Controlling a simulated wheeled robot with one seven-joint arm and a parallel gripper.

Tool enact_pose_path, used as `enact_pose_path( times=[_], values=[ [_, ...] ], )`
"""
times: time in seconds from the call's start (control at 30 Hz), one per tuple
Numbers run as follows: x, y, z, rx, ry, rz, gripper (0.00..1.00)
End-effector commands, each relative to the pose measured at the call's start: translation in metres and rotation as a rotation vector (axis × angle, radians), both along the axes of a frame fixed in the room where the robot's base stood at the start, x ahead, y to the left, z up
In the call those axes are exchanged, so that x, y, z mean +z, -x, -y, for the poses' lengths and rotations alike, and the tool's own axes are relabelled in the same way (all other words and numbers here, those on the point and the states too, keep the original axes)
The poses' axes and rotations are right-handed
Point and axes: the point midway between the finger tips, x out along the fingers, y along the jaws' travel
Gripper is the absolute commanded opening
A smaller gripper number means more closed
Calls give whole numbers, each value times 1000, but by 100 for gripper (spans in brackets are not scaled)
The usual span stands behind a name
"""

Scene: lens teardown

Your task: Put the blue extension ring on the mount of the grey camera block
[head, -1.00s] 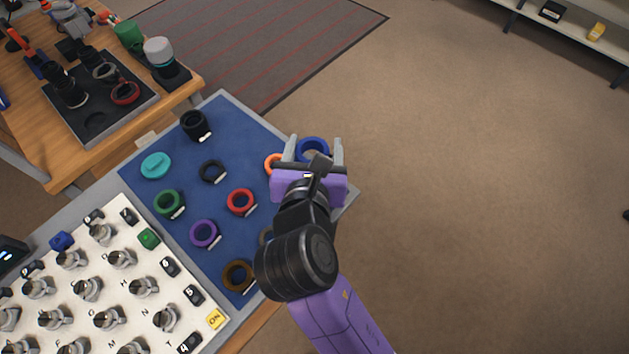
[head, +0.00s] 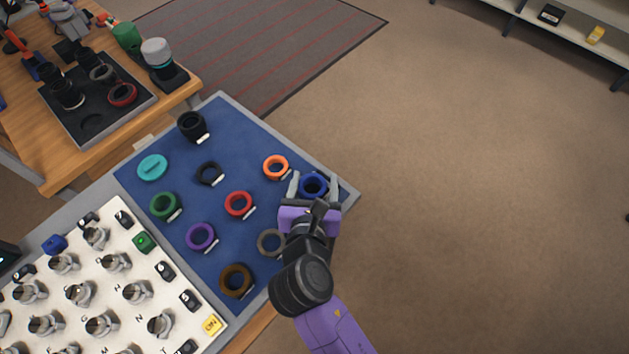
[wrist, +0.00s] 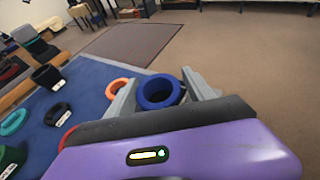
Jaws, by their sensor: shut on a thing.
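The blue extension ring (head: 313,186) is between the two grey fingers of my gripper (head: 314,183), near the right corner of the blue mat. My gripper is shut on it. In the wrist view the blue ring (wrist: 160,92) shows between the fingers, its opening visible. I cannot tell how high it is above the mat. A grey device (head: 72,22) stands on the wooden table at the upper left. It is cut off by the picture's edge, and I cannot tell whether it is the grey camera block or see its mount.
The blue mat (head: 262,133) holds several other rings: orange (head: 275,167), red (head: 238,204), purple (head: 201,237), green and brown. A white panel with knobs (head: 75,295) is at the lower left. A dark tray (head: 116,128) with lens parts lies on the wooden table. Open floor is to the right.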

Motion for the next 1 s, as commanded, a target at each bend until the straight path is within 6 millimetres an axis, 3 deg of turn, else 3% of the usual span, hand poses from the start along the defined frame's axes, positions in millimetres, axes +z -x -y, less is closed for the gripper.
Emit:
enact_pose_path(
  times=[0.2, 0.23, 0.33, 0.7, 0.87, 1.0],
  values=[
    [-1, 0, 0, 0, 0, 0, 18],
    [-1, 0, 0, 0, 0, 0, 66],
    [-1, 0, 0, 0, 0, 0, 84],
    [2, 1, 0, 0, 0, 0, 84],
    [8, 19, -2, 2, -1, -1, 84],
    [19, 46, -3, 3, -1, -2, 84]
  ],
)
